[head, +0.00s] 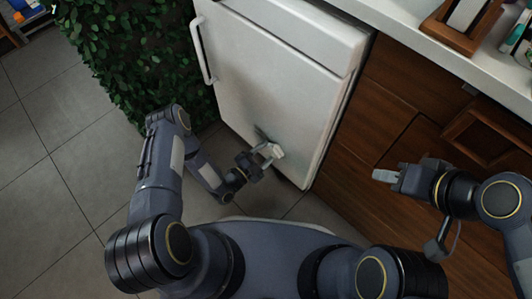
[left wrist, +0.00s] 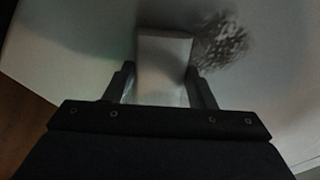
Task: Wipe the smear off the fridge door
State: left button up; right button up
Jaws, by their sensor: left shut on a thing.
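The white fridge door (head: 270,75) stands upright in front of me. My left gripper (head: 266,157) is shut on a pale block (head: 275,150), perhaps a sponge, at the lower part of the door. In the left wrist view the block (left wrist: 163,62) sits between the two fingers (left wrist: 160,88), close to the door; whether it touches cannot be told. A dark, streaky smear (left wrist: 222,46) shows on the door just right of the block there. My right gripper (head: 384,176) is away to the right, in front of the wooden cabinets, with nothing visible in it.
Wooden cabinets (head: 365,130) adjoin the fridge on the right, under a white counter (head: 425,50) with a wooden tray (head: 455,38). A leafy hedge (head: 130,60) stands left of the fridge. The tiled floor (head: 70,150) at the left is clear.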

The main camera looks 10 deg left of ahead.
aim_at(261, 133)
pick_arm(q)
jog(key=shift+w+a+f+b, duration=0.1)
jog(key=shift+w+a+b, duration=0.65)
jog(key=shift+w+a, duration=0.4)
jog(key=shift+w+a+r+b, duration=0.1)
jog(key=shift+w+a+b, duration=0.7)
jog(key=shift+a, duration=0.55)
jog(key=shift+w+a+f+b, duration=0.1)
jog(key=shift+w+a+b, duration=0.55)
jog(key=shift+w+a, duration=0.55)
jog(key=shift+a, duration=0.15)
jog(key=shift+r+p, duration=1)
jog(key=shift+r, duration=0.55)
jog(key=shift+s+d+f, duration=0.1)
jog(key=shift+s+d, duration=1.2)
jog(key=shift+d, duration=0.2)
